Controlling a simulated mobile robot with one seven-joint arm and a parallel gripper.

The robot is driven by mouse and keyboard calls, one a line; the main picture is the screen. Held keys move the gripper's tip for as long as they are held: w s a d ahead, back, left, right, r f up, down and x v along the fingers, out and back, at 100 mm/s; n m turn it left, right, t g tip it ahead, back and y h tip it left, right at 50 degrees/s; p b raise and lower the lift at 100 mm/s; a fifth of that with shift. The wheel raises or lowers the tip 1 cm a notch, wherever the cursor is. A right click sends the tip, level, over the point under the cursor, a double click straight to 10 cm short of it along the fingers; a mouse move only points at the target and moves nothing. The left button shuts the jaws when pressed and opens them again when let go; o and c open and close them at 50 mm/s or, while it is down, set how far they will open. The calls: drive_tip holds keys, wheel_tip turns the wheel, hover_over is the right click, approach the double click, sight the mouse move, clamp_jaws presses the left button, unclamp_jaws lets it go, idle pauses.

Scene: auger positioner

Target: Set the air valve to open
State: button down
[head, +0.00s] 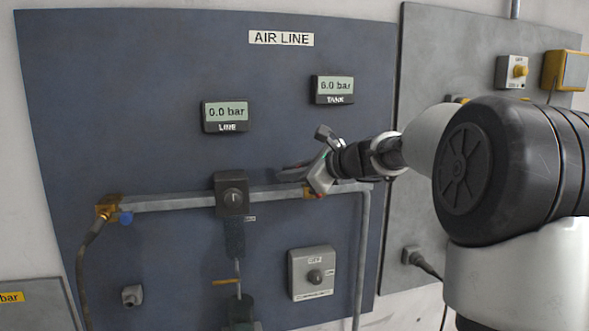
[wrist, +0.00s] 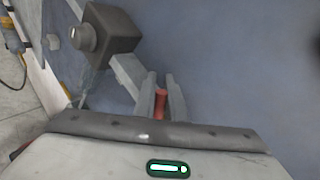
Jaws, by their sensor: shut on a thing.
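The air line panel (head: 150,60) carries a grey horizontal pipe (head: 170,200). In the wrist view, a red handle (wrist: 161,103), apparently the air valve's, lies between the two fingers of my gripper (wrist: 160,88). My gripper is shut on it. In the head view, my gripper (head: 292,174) is at the right part of the pipe, by a brass fitting (head: 309,192); the handle is mostly hidden there. The line gauge (head: 225,113) reads 0.0 bar and the tank gauge (head: 333,86) reads 6.0 bar.
A dark box with a round knob (head: 234,195) sits on the pipe left of my gripper; it also shows in the wrist view (wrist: 110,33). A grey switch box (head: 312,274) is below. A hose (head: 82,262) hangs at the left. The panel above the pipe is mostly flat.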

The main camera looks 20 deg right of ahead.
drive_tip(key=shift+a+f, duration=0.15)
drive_tip(key=shift+a, duration=0.05)
drive_tip(key=shift+h, duration=0.3)
drive_tip(key=c, duration=1.8)
unclamp_jaws()
drive_tip(key=b+v, duration=0.1)
drive_tip(key=v, duration=1.6)
drive_tip(key=shift+s+d+b, duration=0.15)
drive_tip(key=shift+b, duration=0.25)
